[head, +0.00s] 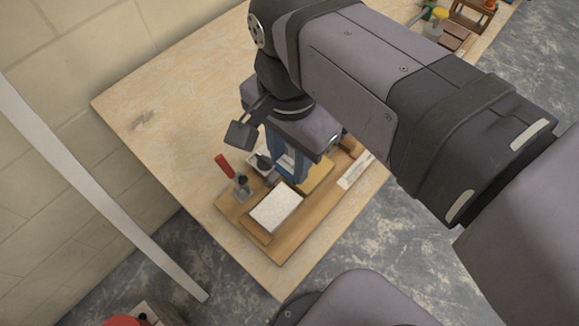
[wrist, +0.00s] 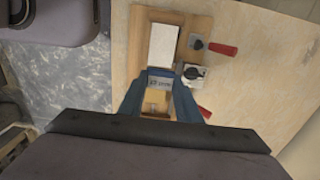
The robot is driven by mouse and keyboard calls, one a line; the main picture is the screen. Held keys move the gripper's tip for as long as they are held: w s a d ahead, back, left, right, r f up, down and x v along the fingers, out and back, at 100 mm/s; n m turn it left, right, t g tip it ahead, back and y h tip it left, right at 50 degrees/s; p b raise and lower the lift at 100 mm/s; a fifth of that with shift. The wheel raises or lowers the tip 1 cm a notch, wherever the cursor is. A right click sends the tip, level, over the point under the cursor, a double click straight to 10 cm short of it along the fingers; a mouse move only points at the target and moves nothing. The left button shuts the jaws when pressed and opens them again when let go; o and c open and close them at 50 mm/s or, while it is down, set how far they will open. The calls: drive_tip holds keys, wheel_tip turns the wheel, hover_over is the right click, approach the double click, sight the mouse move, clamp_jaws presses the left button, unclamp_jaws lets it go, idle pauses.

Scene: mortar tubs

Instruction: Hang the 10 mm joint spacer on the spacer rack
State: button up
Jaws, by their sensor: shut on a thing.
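My gripper (head: 285,172) points down over a wooden board on the table, its blue fingers partly hidden by the wrist above. In the wrist view, the fingers of my gripper (wrist: 160,85) are shut on a small grey piece with faint lettering, which I take as the 10 mm joint spacer (wrist: 160,81). The lettering is too small to read for sure. The spacer is just behind a white block on the board. I cannot tell whether it touches the board. I cannot make out the spacer rack clearly in either view.
The wooden board (head: 284,246) carries a white block (head: 276,208) and a red-handled tool (head: 224,166). A dark round knob (wrist: 193,72) sits beside the spacer. Another red handle (wrist: 205,112) shows nearby. The plywood table (head: 150,110) is bare to the left.

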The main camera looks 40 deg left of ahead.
drive_tip(key=shift+r, duration=0.75)
drive_tip(key=shift+w+a+r+p, duration=0.2)
drive_tip(key=shift+w+a+p, duration=0.1)
drive_tip(key=shift+p, duration=0.2)
drive_tip(key=w+a+p, duration=1.1)
drive_tip(key=w+p, duration=0.5)
drive_tip(key=p, duration=0.1)
drive_tip(key=w+f+p, duration=0.4)
drive_tip(key=w+p, duration=0.1)
drive_tip(key=w, duration=0.2)
drive_tip(key=shift+f+p, duration=0.25)
drive_tip(key=shift+p, duration=0.15)
drive_tip(key=shift+a+f, duration=0.1)
drive_tip(key=shift+f, duration=0.05)
drive_tip(key=shift+f+b, duration=2.15)
drive_tip(key=shift+f, duration=1)
drive_tip(key=shift+f, duration=0.1)
